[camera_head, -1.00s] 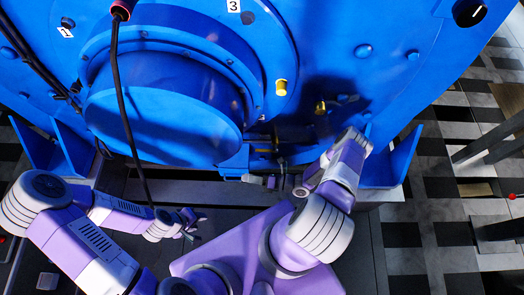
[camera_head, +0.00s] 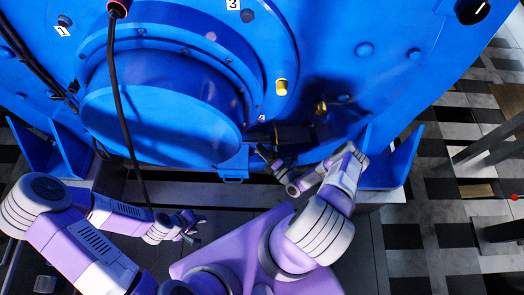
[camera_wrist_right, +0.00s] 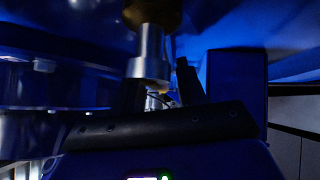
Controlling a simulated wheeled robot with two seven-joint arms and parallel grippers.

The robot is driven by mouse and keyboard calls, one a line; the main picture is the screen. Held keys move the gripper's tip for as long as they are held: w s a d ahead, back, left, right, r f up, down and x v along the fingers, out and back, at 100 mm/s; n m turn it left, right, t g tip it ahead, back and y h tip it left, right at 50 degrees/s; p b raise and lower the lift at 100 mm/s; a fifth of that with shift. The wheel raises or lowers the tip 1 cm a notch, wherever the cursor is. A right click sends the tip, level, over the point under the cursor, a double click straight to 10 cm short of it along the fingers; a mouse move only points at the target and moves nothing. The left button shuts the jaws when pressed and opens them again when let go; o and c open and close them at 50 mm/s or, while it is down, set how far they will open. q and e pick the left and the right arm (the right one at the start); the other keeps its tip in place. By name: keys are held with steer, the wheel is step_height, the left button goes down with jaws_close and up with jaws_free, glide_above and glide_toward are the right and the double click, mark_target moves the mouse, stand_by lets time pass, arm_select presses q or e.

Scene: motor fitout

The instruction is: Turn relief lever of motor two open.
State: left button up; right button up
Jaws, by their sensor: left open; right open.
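A big blue motor (camera_head: 160,110) fills the upper part of the head view. A small brass fitting (camera_head: 320,108) with a dark stub beside it sits on its shadowed lower right face; I cannot tell whether this is the relief lever. My right gripper (camera_head: 268,155) is open below and left of that fitting, close under the motor's lower edge. In the right wrist view, a silver cylinder (camera_wrist_right: 149,52) below a dark brass part (camera_wrist_right: 152,14) stands between or just beyond the open fingers (camera_wrist_right: 158,88); contact is unclear. My left gripper (camera_head: 194,227) is open and empty, low in front of the motor.
A yellow cap (camera_head: 281,87) sticks out of the motor face. A black cable (camera_head: 122,90) hangs in front of the round cover. A blue foot bracket (camera_head: 398,160) stands right of my right arm.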

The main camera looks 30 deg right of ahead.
jaws_close()
stand_by(0.5)
